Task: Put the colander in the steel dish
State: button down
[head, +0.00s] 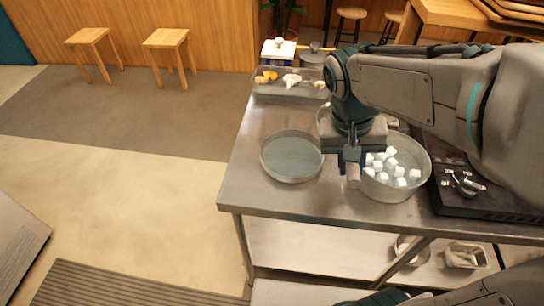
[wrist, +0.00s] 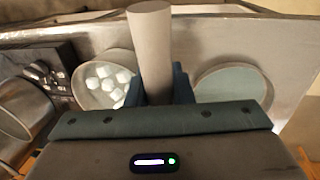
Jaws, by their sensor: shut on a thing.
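My gripper (head: 352,157) is shut on a pale grey cylindrical handle, which I take to be the colander's (head: 353,177). The handle points toward the near edge of the counter and also shows between the fingers in the wrist view (wrist: 150,48). The colander's bowl is mostly hidden behind my gripper; a curved rim shows just behind it in the head view. The steel dish (head: 292,157), round and shallow with a grey-green inside, sits on the counter left of my gripper. In the wrist view it is on the right (wrist: 230,84). It looks empty.
A round bowl (head: 414,186) of white cubes stands close on the right of my gripper. A dark stove (head: 480,200) is further right. A tray (head: 285,90) with small food items lies at the back. The near left of the metal counter (head: 260,196) is clear.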

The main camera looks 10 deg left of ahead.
jog(key=shift+w+a+f, duration=0.5)
jog(key=shift+a+f, duration=1.35)
jog(key=shift+a, duration=0.1)
jog(key=shift+w+a+f, duration=0.55)
jog(key=shift+a+f, duration=1.25)
jog(key=shift+a, duration=0.1)
jog(key=shift+w+a+f, duration=0.5)
jog(key=shift+a+f, duration=1.35)
jog(key=shift+a, duration=0.1)
jog(key=shift+f, duration=0.1)
jog(key=c, duration=1.3)
grip_release()
notch_tip(320, 180, up, 12)
jog(key=a+p, duration=0.1)
jog(key=a, duration=0.1)
jog(key=s+d+t, duration=0.1)
jog(key=s+d, duration=0.1)
jog(key=d, duration=0.4)
jog(key=s+d+t+y, duration=0.1)
jog(key=s+d, duration=0.2)
jog(key=d, duration=0.3)
jog(key=s+d+f+y, duration=0.1)
jog(key=s+d, duration=0.1)
jog(key=d, duration=0.4)
jog(key=shift+s+t, duration=0.4)
